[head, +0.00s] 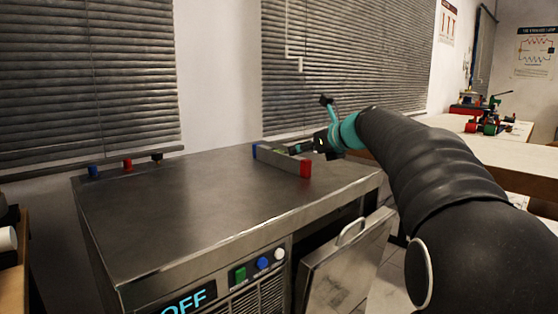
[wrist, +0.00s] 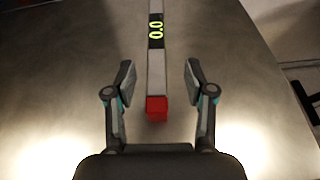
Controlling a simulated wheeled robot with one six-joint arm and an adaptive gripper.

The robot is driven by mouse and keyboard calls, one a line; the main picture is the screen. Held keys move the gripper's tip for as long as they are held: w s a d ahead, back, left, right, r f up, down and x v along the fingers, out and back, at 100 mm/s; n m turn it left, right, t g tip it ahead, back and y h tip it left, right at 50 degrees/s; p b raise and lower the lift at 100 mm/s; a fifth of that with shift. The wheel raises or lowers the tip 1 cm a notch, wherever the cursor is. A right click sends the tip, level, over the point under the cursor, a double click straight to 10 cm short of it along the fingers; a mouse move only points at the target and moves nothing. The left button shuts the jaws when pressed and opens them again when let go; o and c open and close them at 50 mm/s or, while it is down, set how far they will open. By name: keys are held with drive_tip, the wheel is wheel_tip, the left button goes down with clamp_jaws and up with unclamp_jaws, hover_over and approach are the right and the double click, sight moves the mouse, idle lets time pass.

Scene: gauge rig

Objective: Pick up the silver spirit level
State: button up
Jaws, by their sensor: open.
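The silver spirit level (head: 281,161) lies on the metal top of a cabinet in the head view. It is a long bar with a blue end and a red end. In the wrist view the level (wrist: 156,66) runs away from me, with a dark display reading 0.0 and its red end nearest. My gripper (wrist: 157,75) is open, with one finger on each side of the bar and clear gaps between. In the head view my gripper (head: 308,146) is at the level, partly in front of it. The blue end is out of the wrist view.
The cabinet top (head: 180,215) is mostly clear. Small blue (head: 93,171) and red (head: 127,164) pieces stand at its back edge. A cabinet door (head: 345,265) hangs open below, and the front panel display (head: 186,302) reads OFF. A wooden table (head: 500,150) stands behind at right.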

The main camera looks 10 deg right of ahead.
sight(285, 153)
drive_tip(key=shift+x, duration=0.8)
drive_tip(key=shift+a+x, duration=0.15)
drive_tip(key=shift+x, duration=1.2)
drive_tip(key=shift+a+x, duration=0.15)
drive_tip(key=shift+x, duration=1.15)
drive_tip(key=shift+s+r, duration=0.15)
clamp_jaws()
